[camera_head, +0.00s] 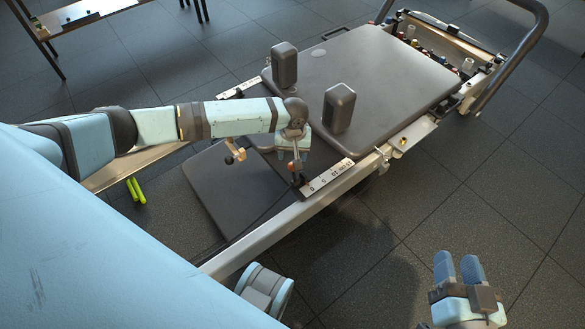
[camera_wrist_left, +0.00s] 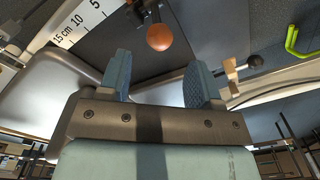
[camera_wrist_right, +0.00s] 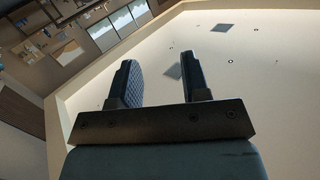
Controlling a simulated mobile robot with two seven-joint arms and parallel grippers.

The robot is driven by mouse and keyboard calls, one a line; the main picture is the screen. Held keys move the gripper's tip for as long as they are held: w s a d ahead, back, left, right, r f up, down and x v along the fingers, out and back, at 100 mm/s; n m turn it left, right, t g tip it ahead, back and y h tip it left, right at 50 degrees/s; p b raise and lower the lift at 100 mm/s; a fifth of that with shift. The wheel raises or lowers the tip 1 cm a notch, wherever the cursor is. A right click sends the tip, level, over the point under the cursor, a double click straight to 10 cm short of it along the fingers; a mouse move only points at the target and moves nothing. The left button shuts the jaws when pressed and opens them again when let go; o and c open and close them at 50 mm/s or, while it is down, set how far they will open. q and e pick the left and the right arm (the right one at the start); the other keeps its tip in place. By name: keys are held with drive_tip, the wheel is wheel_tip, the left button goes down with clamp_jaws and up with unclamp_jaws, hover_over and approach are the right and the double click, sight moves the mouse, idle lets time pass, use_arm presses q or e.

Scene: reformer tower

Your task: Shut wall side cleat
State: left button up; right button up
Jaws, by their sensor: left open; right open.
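Two small cleat-like fittings show near the reformer's shoulder end; I cannot tell for certain which is the wall side one. One has a tan wooden piece with a dark knob (camera_head: 235,153); it shows right of the fingers in the left wrist view (camera_wrist_left: 231,76). The other has an orange ball (camera_wrist_left: 159,38) on a dark post, seen beyond and between the left fingers. My left gripper (camera_wrist_left: 158,80) is open and empty, apart from both fittings; in the head view its fingers are largely hidden by the wrist. My right gripper (camera_head: 458,262) is open and empty, away from the reformer.
The reformer carriage (camera_head: 375,75) has two dark shoulder blocks (camera_head: 284,66) and a metal side rail (camera_head: 300,215). White centimetre rulers (camera_head: 328,176) lie by the rails. Floor around my right gripper is clear.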

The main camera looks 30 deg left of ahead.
sight(292, 166)
use_arm(q)
wheel_tip(292, 166, down, 5)
drive_tip(key=shift+f+b, duration=0.1)
drive_tip(key=shift+b, duration=0.65)
drive_tip(key=shift+f, duration=0.65)
use_arm(e)
drive_tip(key=r, duration=0.1)
drive_tip(key=a+r+t+y, duration=0.1)
drive_tip(key=r, duration=0.1)
drive_tip(key=r+t, duration=0.1)
drive_tip(key=shift+a+r+y, duration=0.3)
drive_tip(key=shift+a+y, duration=0.05)
drive_tip(key=shift+y, duration=0.05)
use_arm(q)
clamp_jaws()
